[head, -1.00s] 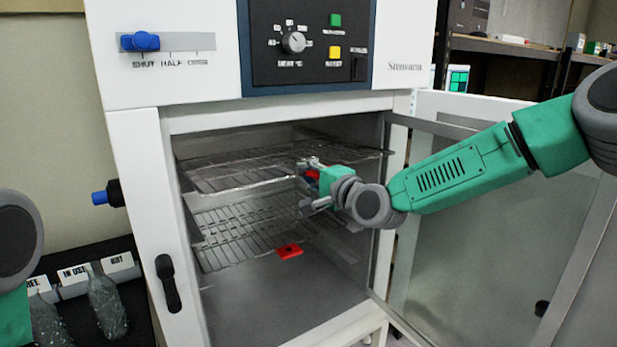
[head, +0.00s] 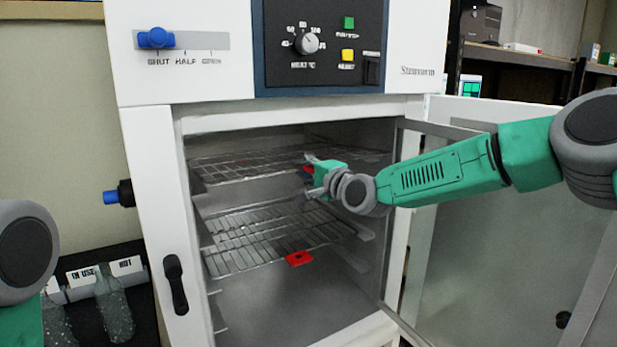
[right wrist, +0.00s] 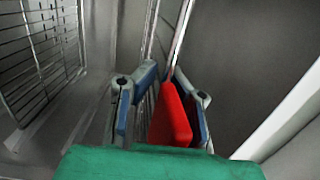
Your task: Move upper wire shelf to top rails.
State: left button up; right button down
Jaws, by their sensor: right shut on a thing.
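The upper wire shelf (head: 240,164) is inside the open chamber, near its top, and looks roughly level in the head view. My right gripper (head: 312,174) is at its front edge, shut on the shelf's red tab. The red tab (right wrist: 170,118) shows between the blue-grey fingers (right wrist: 165,84) in the right wrist view, with shelf wires (right wrist: 153,35) beyond it. Whether the shelf's sides rest on rails is too small to tell. My left gripper is not in view; only part of that arm shows at the left edge.
A lower wire shelf (head: 265,238) with a red tab (head: 299,258) sits below, with clear space between the shelves. The white door (head: 490,240) stands open at right. A blue-capped port (head: 112,197) juts from the cabinet's left side. Glass flasks (head: 113,310) stand at lower left.

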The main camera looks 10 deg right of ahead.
aim_at(292, 162)
jog(key=shift+d+b+x, duration=0.2)
jog(key=shift+b+x, duration=1.2)
jog(key=shift+x, duration=1.5)
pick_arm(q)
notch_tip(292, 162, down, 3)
pick_arm(e)
jog(key=shift+w+r, duration=0.1)
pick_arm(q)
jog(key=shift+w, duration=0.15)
pick_arm(e)
jog(key=shift+r, duration=0.1)
